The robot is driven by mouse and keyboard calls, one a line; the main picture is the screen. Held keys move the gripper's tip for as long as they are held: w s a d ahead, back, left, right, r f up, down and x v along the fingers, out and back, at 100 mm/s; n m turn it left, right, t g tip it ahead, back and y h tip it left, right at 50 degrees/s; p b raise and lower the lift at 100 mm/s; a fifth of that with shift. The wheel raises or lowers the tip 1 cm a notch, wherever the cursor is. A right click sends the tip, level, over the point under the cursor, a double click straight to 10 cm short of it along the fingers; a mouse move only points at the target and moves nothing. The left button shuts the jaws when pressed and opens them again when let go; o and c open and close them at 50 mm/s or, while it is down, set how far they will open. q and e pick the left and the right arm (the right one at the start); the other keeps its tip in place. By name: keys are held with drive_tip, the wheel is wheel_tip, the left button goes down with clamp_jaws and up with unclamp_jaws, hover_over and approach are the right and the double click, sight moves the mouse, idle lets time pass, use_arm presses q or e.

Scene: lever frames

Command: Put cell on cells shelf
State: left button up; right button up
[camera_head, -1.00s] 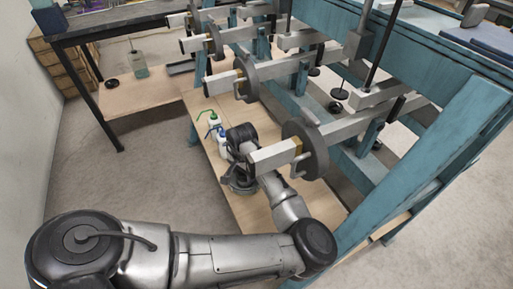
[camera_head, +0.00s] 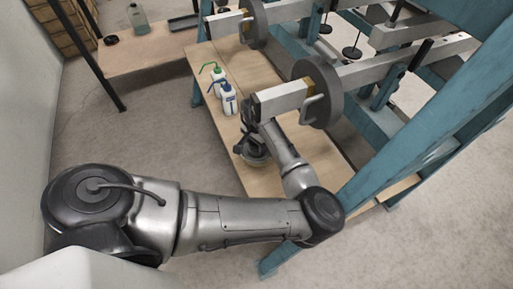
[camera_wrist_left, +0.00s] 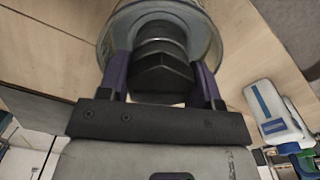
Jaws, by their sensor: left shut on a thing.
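The cell (camera_head: 252,150) is a round, clear-walled pot with a dark top, low at the wooden board under the lever frame. My left gripper (camera_head: 248,134) is at its top, partly hidden by my wrist. In the left wrist view, the two purple-grey fingers of my left gripper (camera_wrist_left: 161,82) are shut on the dark block at the top of the cell (camera_wrist_left: 207,38). I cannot tell whether the cell touches the wooden board (camera_head: 172,58) or hangs just above it. My right gripper is out of view. No shelf can be identified for certain as the cells shelf.
A lever beam (camera_head: 283,97) with a dark disc (camera_head: 327,92) overhangs my wrist. A teal post (camera_head: 425,135) is at right. Bare floor (camera_head: 150,135) lies to the left.

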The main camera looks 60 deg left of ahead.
sight(251, 155)
use_arm(q)
wheel_tip(251, 155, down, 3)
drive_tip(key=shift+r+b, duration=0.2)
drive_tip(key=shift+b, duration=0.5)
drive_tip(key=shift+r, duration=0.1)
drive_tip(key=shift+p, duration=0.3)
drive_tip(key=o, duration=1.2)
drive_tip(key=shift+f, duration=0.25)
drive_tip(key=o, duration=0.3)
drive_tip(key=shift+o, duration=0.2)
